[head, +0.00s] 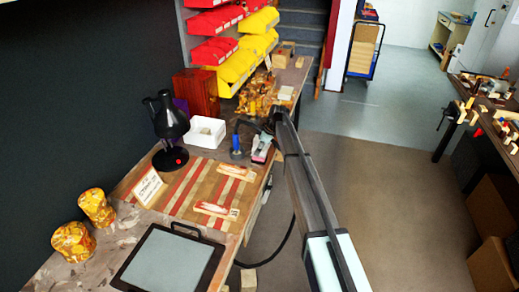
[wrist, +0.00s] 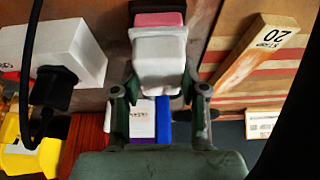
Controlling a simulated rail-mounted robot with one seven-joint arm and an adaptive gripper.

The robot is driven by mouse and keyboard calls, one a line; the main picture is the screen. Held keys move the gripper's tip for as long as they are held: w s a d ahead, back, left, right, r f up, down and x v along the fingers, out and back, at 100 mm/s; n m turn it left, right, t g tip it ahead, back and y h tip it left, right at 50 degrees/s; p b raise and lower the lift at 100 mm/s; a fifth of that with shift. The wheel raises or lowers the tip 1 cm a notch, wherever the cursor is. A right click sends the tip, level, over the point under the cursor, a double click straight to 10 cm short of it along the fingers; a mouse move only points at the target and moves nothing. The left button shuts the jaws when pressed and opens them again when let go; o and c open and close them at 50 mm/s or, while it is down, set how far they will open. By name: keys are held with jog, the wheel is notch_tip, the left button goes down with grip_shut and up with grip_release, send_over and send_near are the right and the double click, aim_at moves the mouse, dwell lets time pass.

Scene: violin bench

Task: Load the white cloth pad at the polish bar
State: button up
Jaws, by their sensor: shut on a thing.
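My gripper (wrist: 160,88) is shut on the white cloth pad (wrist: 160,55), which sits between its two fingers in the wrist view. A pink bar (wrist: 158,19) in a dark holder lies right behind the pad in that view. The pad overlaps the near side of the bar; I cannot tell whether they touch. In the head view the pink bar (head: 261,152) shows near the bench's right edge, just below the end of my arm. My fingers and the pad are too small to make out clearly there.
Labelled wooden strips (head: 216,210) lie on a striped board to the front. Amber blocks (head: 256,95) stand behind.

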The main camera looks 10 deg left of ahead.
jog(key=shift+f+b, duration=0.4)
dwell(1.8)
jog(key=shift+r, duration=0.15)
jog(key=shift+r+p, duration=0.85)
jog(key=shift+r, duration=2.55)
